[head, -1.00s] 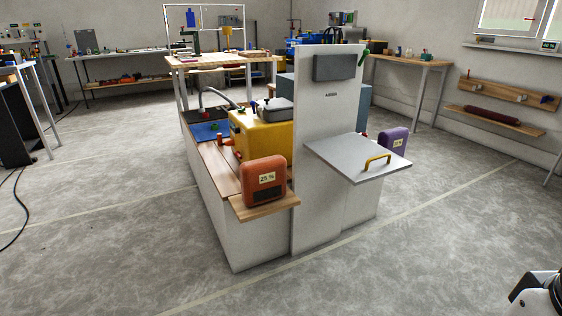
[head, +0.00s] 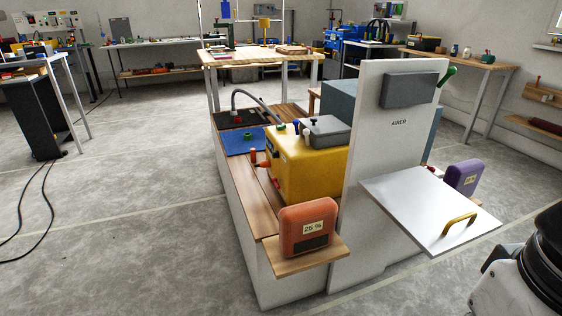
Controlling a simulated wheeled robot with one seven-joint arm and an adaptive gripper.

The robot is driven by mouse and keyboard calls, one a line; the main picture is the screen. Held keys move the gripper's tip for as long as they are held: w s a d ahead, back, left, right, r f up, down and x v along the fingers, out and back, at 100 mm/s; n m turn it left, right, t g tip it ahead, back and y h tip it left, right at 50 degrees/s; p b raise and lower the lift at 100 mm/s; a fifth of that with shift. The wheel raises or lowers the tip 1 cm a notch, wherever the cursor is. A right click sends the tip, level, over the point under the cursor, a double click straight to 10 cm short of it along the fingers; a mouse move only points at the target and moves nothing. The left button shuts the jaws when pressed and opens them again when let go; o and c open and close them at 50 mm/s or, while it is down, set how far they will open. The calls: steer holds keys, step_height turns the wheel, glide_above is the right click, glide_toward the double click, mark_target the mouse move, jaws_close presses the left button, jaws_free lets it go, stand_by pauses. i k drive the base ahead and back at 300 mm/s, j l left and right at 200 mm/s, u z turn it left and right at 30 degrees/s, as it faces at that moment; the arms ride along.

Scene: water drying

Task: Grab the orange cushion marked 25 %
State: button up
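The orange cushion (head: 305,224) stands upright on a small wooden shelf (head: 289,263) at the front end of the white bench. Its white label reads 25 % and faces me, with a dark patch below it. Nothing holds the cushion. Part of my arm (head: 532,262) shows at the lower right, well apart from the cushion. My gripper's fingers cannot be seen.
A white panel marked AIRER (head: 389,150) stands right of the cushion, with a grey flap with a yellow handle (head: 428,212) sticking out. A purple cushion (head: 463,177) is behind it. A yellow box (head: 306,167) sits behind the orange cushion.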

mark_target(309, 226)
steer(key=i+l+u, duration=0.55)
steer(key=l+u, duration=0.3)
steer(key=k+u, duration=0.1)
steer(key=u, duration=0.2)
